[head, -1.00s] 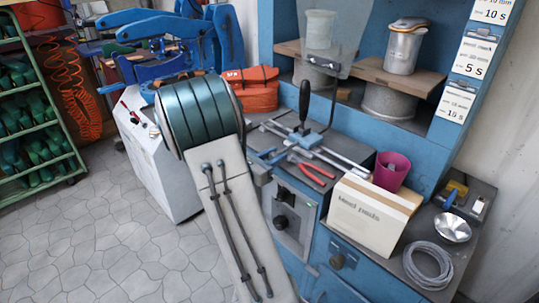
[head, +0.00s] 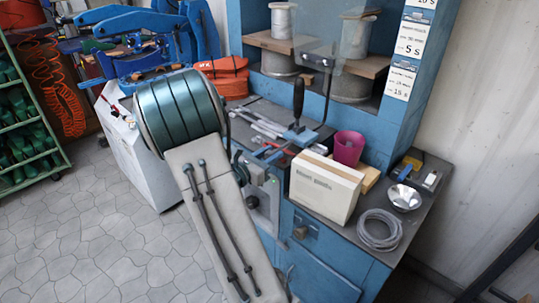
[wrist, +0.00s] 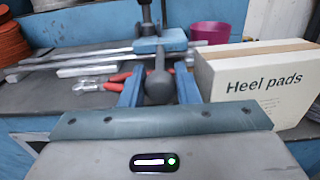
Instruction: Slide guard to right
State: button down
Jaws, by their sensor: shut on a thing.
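The guard (head: 326,30) is a clear panel on a dark bent bracket in the head view, standing in front of the shelf between two pale pots. At the foot of the bracket are a blue block (head: 300,136) and an upright black handle (head: 298,97). In the wrist view the blue block (wrist: 160,42) is straight ahead. A dark round knob (wrist: 159,86) on a short stem comes from it toward me. My gripper (wrist: 160,92) has its blue fingers on either side of the knob, shut on it. In the head view my arm mostly hides the gripper.
The Heel pads box (head: 326,186) stands close to the right of the gripper, with a magenta cup (head: 348,148) behind it. Metal bars and red pliers lie on the bench. A cable coil (head: 379,231) and metal bowl (head: 404,198) are farther right.

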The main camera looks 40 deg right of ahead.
jog(key=c, duration=1.1)
grip_release()
jog(key=shift+c, duration=0.2)
jog(key=s+a, duration=0.1)
jog(key=a, duration=1.3)
